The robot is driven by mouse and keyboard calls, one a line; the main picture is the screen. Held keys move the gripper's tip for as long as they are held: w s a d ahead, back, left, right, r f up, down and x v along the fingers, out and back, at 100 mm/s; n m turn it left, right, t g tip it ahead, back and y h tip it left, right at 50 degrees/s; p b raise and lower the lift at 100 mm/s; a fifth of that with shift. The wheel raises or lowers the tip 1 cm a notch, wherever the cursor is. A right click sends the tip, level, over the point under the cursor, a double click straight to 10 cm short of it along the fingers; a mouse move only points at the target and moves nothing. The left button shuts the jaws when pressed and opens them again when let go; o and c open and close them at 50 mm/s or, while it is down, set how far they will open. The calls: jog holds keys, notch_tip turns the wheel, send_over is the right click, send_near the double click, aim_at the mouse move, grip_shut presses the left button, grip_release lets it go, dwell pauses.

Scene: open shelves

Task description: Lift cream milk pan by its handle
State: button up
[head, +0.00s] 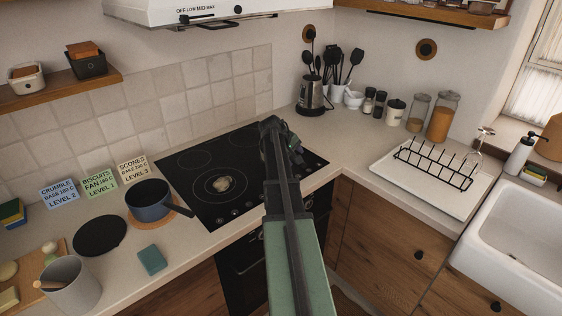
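I cannot make out a cream milk pan in the head view. The one pan I see clearly is a dark blue pan (149,203) on a round brown mat left of the hob, its handle pointing right. A small cream-coloured item (221,184) lies on the front left ring of the black hob (205,201); it is too small to name. My gripper (272,127) is over the back right of the hob, to the right of and apart from the blue pan. Its fingers are too dark and small to read. My arm hides part of the hob's right side.
A black disc (100,236), a teal sponge (152,259) and a grey crock (72,285) stand on the left counter. Recipe cards (97,184) lean behind. A utensil holder (314,95) and jars (441,117) fill the corner. A dish rack (432,167) stands by the sink (520,240).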

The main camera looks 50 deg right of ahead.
jog(key=b+x, duration=0.4)
jog(key=x, duration=0.2)
jog(key=shift+s+f+b, duration=0.1)
jog(key=shift+f+b, duration=0.25)
jog(key=shift+f, duration=0.05)
jog(key=shift+r, duration=0.25)
jog(key=shift+c, duration=0.5)
grip_shut()
